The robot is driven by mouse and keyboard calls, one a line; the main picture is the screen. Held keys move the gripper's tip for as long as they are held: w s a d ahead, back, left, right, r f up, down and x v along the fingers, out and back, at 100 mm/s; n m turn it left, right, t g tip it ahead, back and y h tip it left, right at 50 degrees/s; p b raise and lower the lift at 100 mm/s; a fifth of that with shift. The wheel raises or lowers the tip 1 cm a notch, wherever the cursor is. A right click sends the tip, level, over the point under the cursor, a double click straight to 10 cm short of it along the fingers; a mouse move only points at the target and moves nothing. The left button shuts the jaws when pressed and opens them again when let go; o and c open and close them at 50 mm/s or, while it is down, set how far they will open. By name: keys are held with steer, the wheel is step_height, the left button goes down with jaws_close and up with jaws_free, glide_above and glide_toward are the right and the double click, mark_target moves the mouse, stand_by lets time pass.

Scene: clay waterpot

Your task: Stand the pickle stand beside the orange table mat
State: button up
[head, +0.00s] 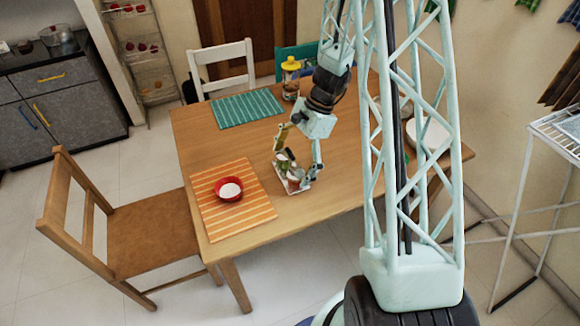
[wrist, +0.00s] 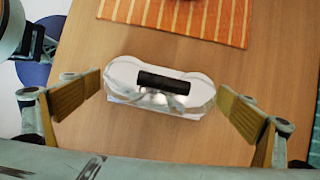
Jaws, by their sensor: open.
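The pickle stand (head: 294,183) stands upright on the wooden table, just right of the orange table mat (head: 208,187) in the head view, with a narrow strip of bare wood between. In the wrist view the stand (wrist: 121,76) is seen from above as a pale, rounded shape with a dark bar (wrist: 168,81) on top. The striped mat (wrist: 200,18) lies beyond it there. My gripper (head: 299,163) is open around the stand, one finger on each side. In the wrist view both fingers (wrist: 160,104) show gaps to the stand. Its lower parts are partly hidden by my fingers in the head view.
A red bowl (head: 229,189) sits on the orange mat. A teal mat (head: 247,108) and a jar with a yellow lid (head: 290,78) are farther back. A white plate (head: 428,133) is at the right, partly behind my arm. The table's front edge is near.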

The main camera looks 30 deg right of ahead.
steer(key=shift+r, duration=0.1)
steer(key=p+v, duration=0.3)
steer(key=v, duration=0.9)
steer(key=shift+r, duration=0.15)
stand_by(0.6)
